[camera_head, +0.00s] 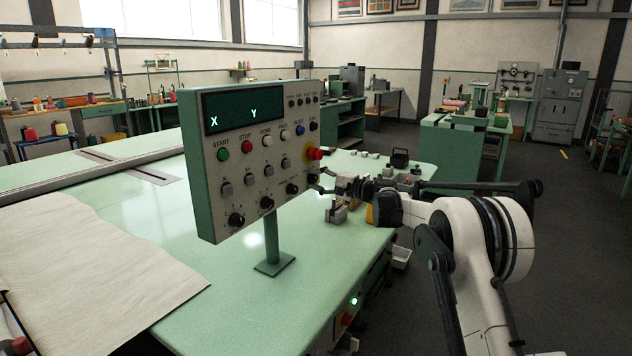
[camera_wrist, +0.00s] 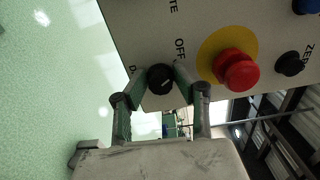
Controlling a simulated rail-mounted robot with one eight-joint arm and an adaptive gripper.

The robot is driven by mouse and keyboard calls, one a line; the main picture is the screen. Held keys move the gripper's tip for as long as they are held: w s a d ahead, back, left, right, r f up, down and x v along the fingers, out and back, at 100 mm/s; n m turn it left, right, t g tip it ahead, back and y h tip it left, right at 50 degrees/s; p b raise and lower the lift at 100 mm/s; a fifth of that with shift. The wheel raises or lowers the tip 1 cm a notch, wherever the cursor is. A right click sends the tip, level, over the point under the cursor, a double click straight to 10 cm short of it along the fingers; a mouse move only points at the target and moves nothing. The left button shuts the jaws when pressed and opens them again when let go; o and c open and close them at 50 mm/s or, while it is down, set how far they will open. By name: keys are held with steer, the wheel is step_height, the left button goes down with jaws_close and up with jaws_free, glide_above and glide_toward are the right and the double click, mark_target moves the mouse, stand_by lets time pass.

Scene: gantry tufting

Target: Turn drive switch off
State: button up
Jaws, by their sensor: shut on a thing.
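The drive switch (camera_wrist: 160,79) is a round black knob with a pale pointer mark, near the panel's edge in the wrist view. Lettering "OFF" stands beside it, and a partly cut-off label starting with "D" is on its other side. My gripper (camera_wrist: 163,76) has its two green-and-grey fingers closed on either side of the knob. In the head view the gripper (camera_head: 324,182) reaches the right edge of the green control panel (camera_head: 212,190). There the knob is small and partly covered by the fingers.
A red emergency button (camera_wrist: 236,70) on a yellow disc sits close beside the gripper. A small black knob (camera_wrist: 289,64) lies beyond it. The panel stands on a post above a pale green table (camera_head: 215,295). Small fixtures (camera_head: 337,213) stand on the table below my arm.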

steer(key=shift+n, duration=0.4)
steer(key=o, duration=1.1)
steer(key=shift+o, duration=0.2)
steer(key=shift+d, duration=0.1)
steer(key=v, duration=1.2)
